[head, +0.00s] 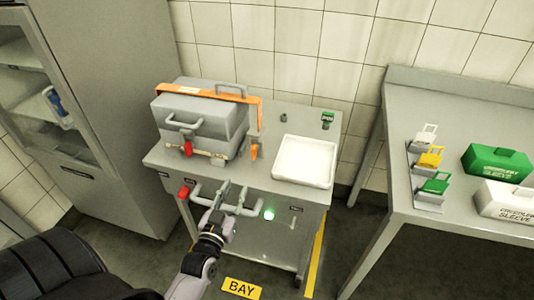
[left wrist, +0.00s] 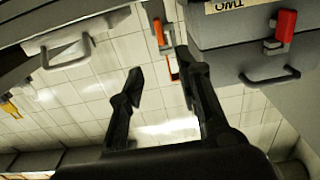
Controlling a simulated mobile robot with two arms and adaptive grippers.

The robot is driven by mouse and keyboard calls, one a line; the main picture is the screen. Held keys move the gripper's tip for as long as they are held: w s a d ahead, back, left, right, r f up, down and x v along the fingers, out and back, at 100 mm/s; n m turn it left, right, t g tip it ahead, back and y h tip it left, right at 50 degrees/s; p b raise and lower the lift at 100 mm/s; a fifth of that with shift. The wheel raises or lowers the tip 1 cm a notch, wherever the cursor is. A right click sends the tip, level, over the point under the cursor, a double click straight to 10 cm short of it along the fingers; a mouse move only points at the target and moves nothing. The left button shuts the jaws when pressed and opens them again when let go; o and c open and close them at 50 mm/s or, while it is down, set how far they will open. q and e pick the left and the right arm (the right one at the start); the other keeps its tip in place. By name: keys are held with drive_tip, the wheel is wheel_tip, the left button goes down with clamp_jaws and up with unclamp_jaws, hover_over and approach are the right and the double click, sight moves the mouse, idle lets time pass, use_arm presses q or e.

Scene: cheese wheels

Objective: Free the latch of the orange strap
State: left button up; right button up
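A grey case (head: 205,120) with a front handle stands on the left of a grey cart. The orange strap (head: 190,90) runs over the case's top and down its right side. Its orange latch (head: 254,152) hangs at the lower right front; an orange latch piece (left wrist: 158,32) also shows in the left wrist view. A red latch (head: 187,148) sits on the case front, also at right in the left wrist view (left wrist: 285,25). My left gripper (head: 233,188) is open and empty, in front of the cart and below the latch. My right gripper is not in view.
A white tray (head: 305,178) fills the cart's right side. A rail (head: 205,203) with a red end (head: 183,192) crosses the cart front close to my left gripper. A cabinet (head: 110,100) stands left. The right table (head: 400,195) holds coloured tags and boxes.

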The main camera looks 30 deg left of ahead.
sight(252, 154)
use_arm(q)
drive_tip(key=x, duration=1.6)
drive_tip(key=shift+p, duration=0.4)
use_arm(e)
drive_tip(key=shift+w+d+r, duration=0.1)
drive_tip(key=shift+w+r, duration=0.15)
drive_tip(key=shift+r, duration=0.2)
use_arm(q)
drive_tip(key=shift+d, duration=0.1)
drive_tip(key=shift+c, duration=0.4)
clamp_jaws()
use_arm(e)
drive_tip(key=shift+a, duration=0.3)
